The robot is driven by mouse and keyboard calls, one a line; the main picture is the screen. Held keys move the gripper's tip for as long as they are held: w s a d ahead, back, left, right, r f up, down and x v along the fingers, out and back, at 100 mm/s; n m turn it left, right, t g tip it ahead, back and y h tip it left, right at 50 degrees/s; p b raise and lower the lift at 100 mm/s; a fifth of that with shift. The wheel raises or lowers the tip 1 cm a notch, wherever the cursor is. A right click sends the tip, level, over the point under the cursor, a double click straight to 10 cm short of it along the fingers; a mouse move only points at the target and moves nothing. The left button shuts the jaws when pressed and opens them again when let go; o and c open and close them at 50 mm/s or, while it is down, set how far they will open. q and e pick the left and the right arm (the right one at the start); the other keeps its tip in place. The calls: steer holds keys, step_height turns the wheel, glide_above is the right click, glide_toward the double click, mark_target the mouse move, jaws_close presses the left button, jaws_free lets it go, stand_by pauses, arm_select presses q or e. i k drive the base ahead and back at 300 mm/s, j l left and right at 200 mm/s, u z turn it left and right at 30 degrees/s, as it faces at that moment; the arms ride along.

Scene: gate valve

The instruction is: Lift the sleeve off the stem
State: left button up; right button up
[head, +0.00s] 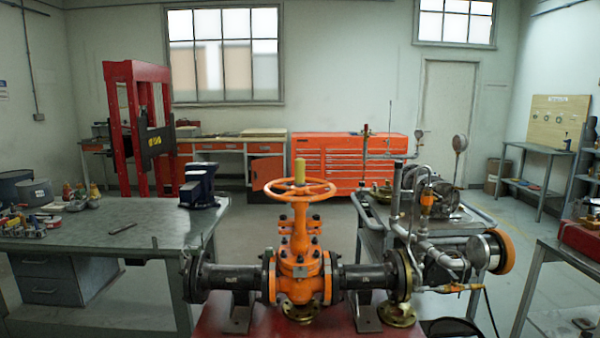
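An orange gate valve (299,258) stands upright in the middle foreground between two black flanged pipes. Its orange handwheel (300,190) lies level near the top. A brass-yellow upright cylinder (299,172), which looks like the sleeve, rises from the handwheel's centre. The stem cannot be made out apart from it and may be hidden inside. Neither of my grippers is in view, and nothing touches the cylinder.
The valve sits on a red stand (255,322). A grey workbench (95,232) with a blue vise (201,186) is at left. A cart with pipework and gauges (440,205) stands close at right. Space above the handwheel is clear; an orange tool cabinet (340,162) is behind.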

mark_target(299, 162)
steer(key=i, duration=0.7)
steer(key=u, duration=1.3)
